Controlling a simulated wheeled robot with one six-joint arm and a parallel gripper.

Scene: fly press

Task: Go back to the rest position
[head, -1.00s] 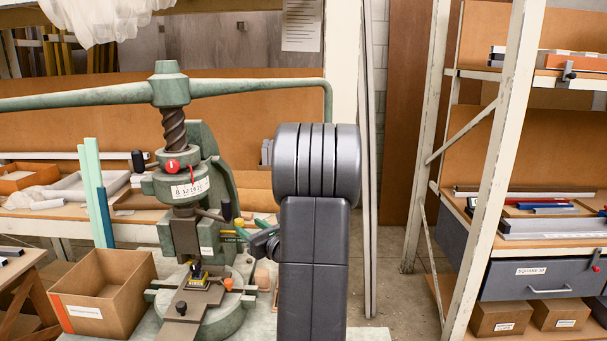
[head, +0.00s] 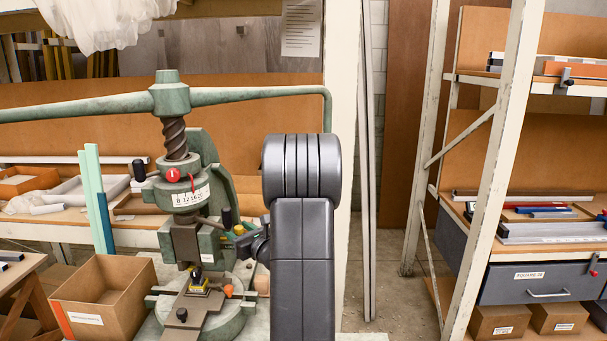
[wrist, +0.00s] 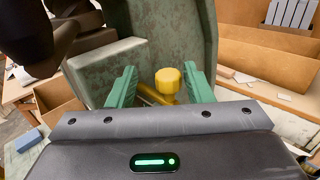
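My gripper (wrist: 160,72) is open, with its two green fingers apart. In the wrist view a yellow knob (wrist: 168,81) shows between the fingers, with a gap to the left finger; I cannot tell its exact depth. In the head view my gripper (head: 246,240) is partly hidden behind my dark arm, just right of the green fly press (head: 171,95). The press has a long handle bar, a red knob (head: 173,175) and a scale label. A small yellow and dark piece (head: 199,284) sits at the press bed below the ram.
An open cardboard box (head: 103,297) stands left of the press. A shelf rack (head: 491,170) with a grey drawer (head: 540,283) is at the right. Bare floor shows between my arm and the rack. A cluttered shelf runs behind the press.

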